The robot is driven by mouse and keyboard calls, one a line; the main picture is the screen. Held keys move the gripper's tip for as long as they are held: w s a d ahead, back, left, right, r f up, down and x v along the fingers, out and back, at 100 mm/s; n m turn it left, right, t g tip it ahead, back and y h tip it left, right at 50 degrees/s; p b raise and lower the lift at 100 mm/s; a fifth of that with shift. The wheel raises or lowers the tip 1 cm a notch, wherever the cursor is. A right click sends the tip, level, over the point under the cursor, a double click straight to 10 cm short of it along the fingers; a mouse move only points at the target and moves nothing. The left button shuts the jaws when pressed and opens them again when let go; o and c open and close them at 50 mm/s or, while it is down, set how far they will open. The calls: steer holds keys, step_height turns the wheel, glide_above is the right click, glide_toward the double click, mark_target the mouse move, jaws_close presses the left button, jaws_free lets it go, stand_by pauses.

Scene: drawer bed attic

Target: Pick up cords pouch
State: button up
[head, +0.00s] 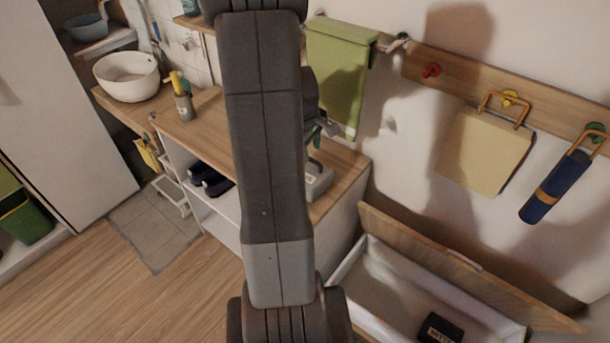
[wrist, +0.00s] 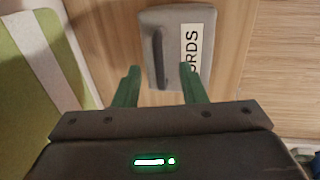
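The cords pouch (wrist: 172,70) is a grey pouch with a dark strip and a white label, partly hidden, reading "ORDS". It lies on a wooden top just beyond my fingertips in the wrist view. In the head view a grey labelled item (head: 319,182), which looks like the pouch, sits on the wooden counter, partly hidden by my arm. My gripper (wrist: 159,72) has green fingers spread apart with nothing held between them. The right finger overlaps the pouch's near edge in the picture; I cannot tell whether it touches. My gripper is mostly hidden in the head view.
A green towel (head: 338,75) hangs behind the counter (head: 340,165). An open-topped wooden-lidded box (head: 375,275) at lower right holds a black labelled pouch (head: 440,328). A white basin (head: 127,77) and a cup (head: 184,105) stand at left. Floor is clear at lower left.

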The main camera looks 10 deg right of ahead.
mark_target(312, 160)
steer(key=shift+w+d+f, duration=0.15)
steer(key=shift+w+f, duration=0.05)
steer(key=shift+f, duration=0.75)
steer(key=shift+w+d+f, duration=0.15)
steer(key=shift+w+f, duration=0.05)
steer(key=shift+f, duration=0.75)
jaws_close()
